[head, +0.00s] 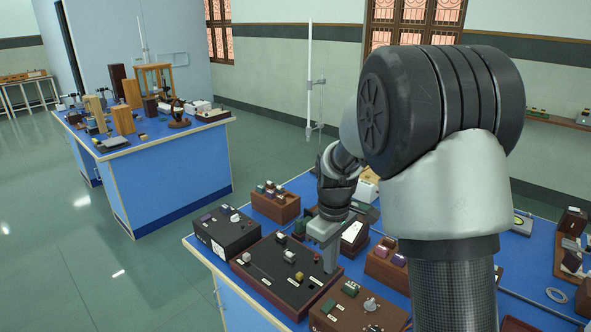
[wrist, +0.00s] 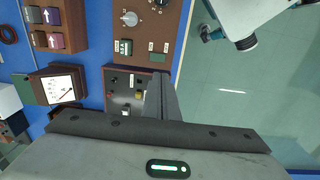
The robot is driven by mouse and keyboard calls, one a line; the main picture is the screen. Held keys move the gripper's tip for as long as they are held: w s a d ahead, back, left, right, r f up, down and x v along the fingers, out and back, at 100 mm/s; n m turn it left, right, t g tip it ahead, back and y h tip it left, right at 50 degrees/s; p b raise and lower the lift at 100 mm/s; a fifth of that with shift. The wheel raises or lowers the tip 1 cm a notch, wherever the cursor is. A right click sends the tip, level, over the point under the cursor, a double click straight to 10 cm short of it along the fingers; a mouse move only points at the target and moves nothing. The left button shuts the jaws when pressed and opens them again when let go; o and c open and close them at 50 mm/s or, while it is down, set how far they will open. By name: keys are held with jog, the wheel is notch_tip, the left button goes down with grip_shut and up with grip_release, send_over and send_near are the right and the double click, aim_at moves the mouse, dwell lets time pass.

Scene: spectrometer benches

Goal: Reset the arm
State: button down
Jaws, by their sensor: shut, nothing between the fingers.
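My arm rises at the right of the head view and bends down over the blue-topped bench (head: 197,243). My gripper (head: 328,262) points down at the right end of a dark brown control box (head: 262,271) with small knobs and labels. The gripper is shut and holds nothing. In the wrist view the closed fingers (wrist: 160,97) stand over the edge of the dark box (wrist: 122,86). I cannot tell whether the fingertips touch the box. My arm hides part of the bench behind it.
A black box (head: 227,232) stands left of the dark brown box. A brown box with a silver knob (head: 355,308) is in front. A meter (wrist: 58,91) and a wooden block holder (head: 275,203) are nearby. Another crowded blue bench (head: 160,170) stands at left, with open floor between.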

jog(key=s+d+r+m+t, duration=0.1)
jog(key=s+r+m, duration=0.3)
jog(key=s+r, duration=0.5)
jog(key=s+d+r+m+t, duration=0.1)
jog(key=s+r+m+t, duration=0.3)
jog(key=s+r, duration=0.5)
jog(key=s, duration=0.5)
jog(key=shift+s+m, duration=0.15)
jog(key=shift+m, duration=0.25)
